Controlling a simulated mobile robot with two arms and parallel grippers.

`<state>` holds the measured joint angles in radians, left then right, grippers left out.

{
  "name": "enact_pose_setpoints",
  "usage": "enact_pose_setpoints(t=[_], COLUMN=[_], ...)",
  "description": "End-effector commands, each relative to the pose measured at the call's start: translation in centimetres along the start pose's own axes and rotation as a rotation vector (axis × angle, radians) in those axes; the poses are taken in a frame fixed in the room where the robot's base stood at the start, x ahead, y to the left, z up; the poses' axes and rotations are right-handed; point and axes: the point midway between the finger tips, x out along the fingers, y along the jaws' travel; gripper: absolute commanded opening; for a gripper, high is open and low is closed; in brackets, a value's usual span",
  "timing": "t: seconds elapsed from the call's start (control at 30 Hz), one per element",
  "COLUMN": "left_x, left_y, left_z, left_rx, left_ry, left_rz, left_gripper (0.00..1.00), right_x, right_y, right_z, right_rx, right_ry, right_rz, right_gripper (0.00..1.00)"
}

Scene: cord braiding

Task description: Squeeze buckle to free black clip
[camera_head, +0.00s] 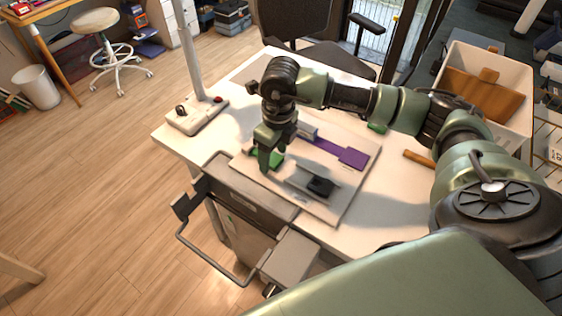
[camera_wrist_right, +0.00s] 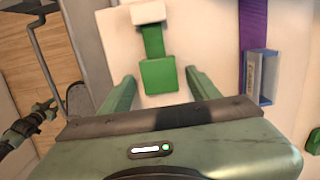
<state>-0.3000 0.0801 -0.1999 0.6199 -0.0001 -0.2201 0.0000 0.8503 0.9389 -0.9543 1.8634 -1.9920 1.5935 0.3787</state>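A black clip (camera_head: 320,187) lies at the front right of a pale board, on or against a grey piece (camera_head: 300,178). I cannot make out its buckle separately. My right gripper (camera_head: 266,165) points down over the board, left of the black clip. In the right wrist view its two green fingers (camera_wrist_right: 160,75) are spread apart. A green block (camera_wrist_right: 158,76) on a short green strap lies between and just beyond the fingertips, with gaps on both sides. The black clip does not show in the right wrist view.
A purple strap with a wide purple end (camera_head: 353,158) runs across the board (camera_head: 335,208). A white base with a pole (camera_head: 197,115) stands at the table's left corner. A bin (camera_head: 505,75) stands at the right.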

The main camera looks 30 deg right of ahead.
Motion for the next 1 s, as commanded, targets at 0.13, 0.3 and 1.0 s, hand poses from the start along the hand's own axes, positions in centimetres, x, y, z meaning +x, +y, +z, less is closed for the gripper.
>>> enact_pose_setpoints(t=[0.13, 0.3, 1.0], left_x=[0.0, -0.3, -3.2], left_y=[0.0, 0.0, 0.0], left_z=[-0.1, -0.1, -0.4], left_rx=[0.0, 0.0, 0.0], left_ry=[0.001, 0.001, 0.001], left_rz=[0.0, 0.0, 0.0], left_gripper=[0.36, 0.36, 0.36], right_x=[0.0, -0.4, -5.3], right_y=[0.0, 0.0, 0.0], right_z=[0.0, 0.0, 0.0], right_rx=[0.0, 0.0, -0.001], right_ry=[0.0, -0.001, -0.001], right_rz=[0.0, 0.0, 0.0], right_gripper=[0.62, 0.62, 0.62])
